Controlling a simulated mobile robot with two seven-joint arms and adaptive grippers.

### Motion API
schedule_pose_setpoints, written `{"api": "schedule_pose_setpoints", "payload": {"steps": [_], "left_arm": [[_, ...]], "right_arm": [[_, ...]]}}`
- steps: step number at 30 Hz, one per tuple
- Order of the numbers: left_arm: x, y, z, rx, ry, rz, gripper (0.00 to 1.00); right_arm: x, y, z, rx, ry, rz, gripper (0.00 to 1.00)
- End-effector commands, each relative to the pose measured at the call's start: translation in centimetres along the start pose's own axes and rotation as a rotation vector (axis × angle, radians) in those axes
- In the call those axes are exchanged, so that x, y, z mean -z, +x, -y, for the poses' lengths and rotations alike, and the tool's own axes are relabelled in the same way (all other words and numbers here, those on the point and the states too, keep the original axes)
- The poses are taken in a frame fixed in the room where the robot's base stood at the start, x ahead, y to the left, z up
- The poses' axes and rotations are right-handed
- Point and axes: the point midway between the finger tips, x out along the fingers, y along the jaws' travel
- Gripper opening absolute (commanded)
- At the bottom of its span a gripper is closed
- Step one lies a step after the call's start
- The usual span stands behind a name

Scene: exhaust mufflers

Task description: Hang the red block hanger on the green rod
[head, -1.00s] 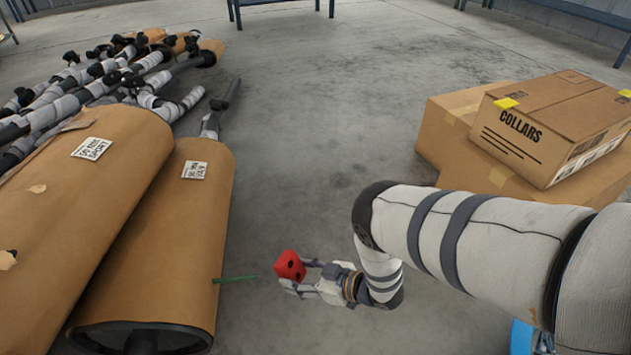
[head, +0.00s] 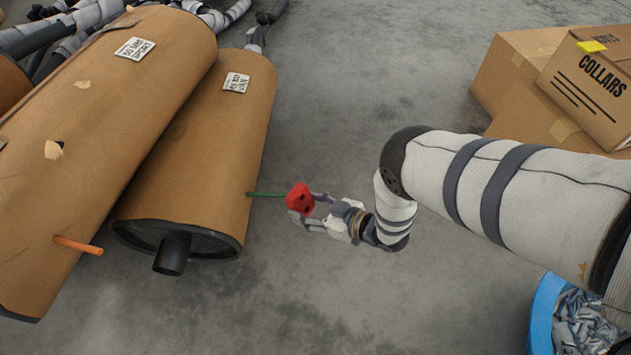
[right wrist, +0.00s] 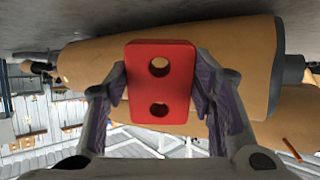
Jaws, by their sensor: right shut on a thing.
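The red block hanger (head: 299,198) is a small red block with two holes, held above the floor. My right gripper (head: 308,207) is shut on it, with a finger on each side. In the right wrist view the block (right wrist: 160,85) faces me, its two holes one above the other. The thin green rod (head: 264,194) sticks out rightward from the side of the nearer brown muffler. Its free end reaches the block's left side in the head view; I cannot tell whether it touches or enters a hole. The block hides the rod in the wrist view. My left gripper is not in view.
Two large brown mufflers, the nearer one (head: 205,150) and a larger one (head: 110,130), fill the left. An orange rod (head: 78,245) sticks out at lower left. Cardboard boxes (head: 535,85) stand at right, a blue bin (head: 545,310) at lower right. The middle floor is clear.

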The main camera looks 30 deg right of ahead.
Motion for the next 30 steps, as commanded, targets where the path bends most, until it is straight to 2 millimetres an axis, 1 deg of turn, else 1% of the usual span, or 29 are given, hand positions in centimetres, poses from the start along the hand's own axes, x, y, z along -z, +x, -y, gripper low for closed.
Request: {"api": "schedule_pose_setpoints", "payload": {"steps": [1, 3, 18, 22, 30], "left_arm": [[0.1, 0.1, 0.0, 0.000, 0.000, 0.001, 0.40], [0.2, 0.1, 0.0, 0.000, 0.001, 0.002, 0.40], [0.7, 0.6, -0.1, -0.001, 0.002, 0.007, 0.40], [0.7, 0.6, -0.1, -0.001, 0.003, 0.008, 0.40], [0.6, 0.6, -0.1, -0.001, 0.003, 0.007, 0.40]], "right_arm": [[0.6, 0.8, 0.7, 0.012, -0.002, -0.012, 0.00], [0.8, 1.3, 1.1, 0.014, -0.003, -0.014, 0.00], [2.3, 4.4, 3.2, 0.019, -0.004, -0.019, 0.00], [2.6, 4.8, 3.4, 0.019, -0.005, -0.023, 0.00], [3.1, 4.9, 3.5, 0.018, -0.007, -0.028, 0.00]]}}
